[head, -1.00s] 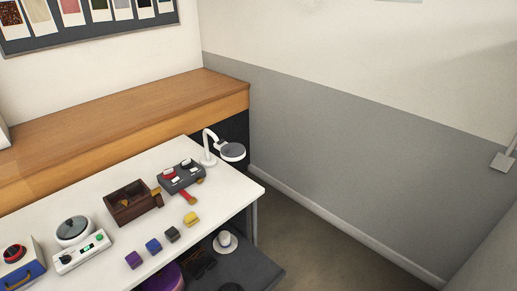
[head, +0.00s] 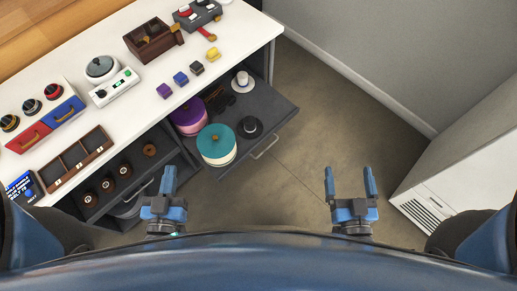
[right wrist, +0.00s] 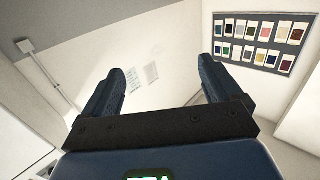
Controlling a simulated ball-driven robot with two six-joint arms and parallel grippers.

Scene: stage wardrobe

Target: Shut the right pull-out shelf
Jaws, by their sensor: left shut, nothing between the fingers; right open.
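The right pull-out shelf (head: 283,108) is a dark grey board, pulled out from under the white table. Its metal bar handle (head: 264,148) is on the front edge. On it stand a teal-topped round box (head: 216,141), a purple round box (head: 189,117), a black hat (head: 249,127) and a white hat (head: 242,81). My left gripper (head: 169,182) is shut and empty, below and left of the shelf. My right gripper (head: 350,182) is open and empty, to the right of and below the handle, apart from it. It also shows in the right wrist view (right wrist: 165,82).
A left shelf (head: 119,207) with brown spools lies under the table's left part. The white table (head: 135,108) carries drawers, a scale and small coloured blocks. A white cabinet (head: 462,165) with a vent stands at the right. Bare floor (head: 335,120) lies between.

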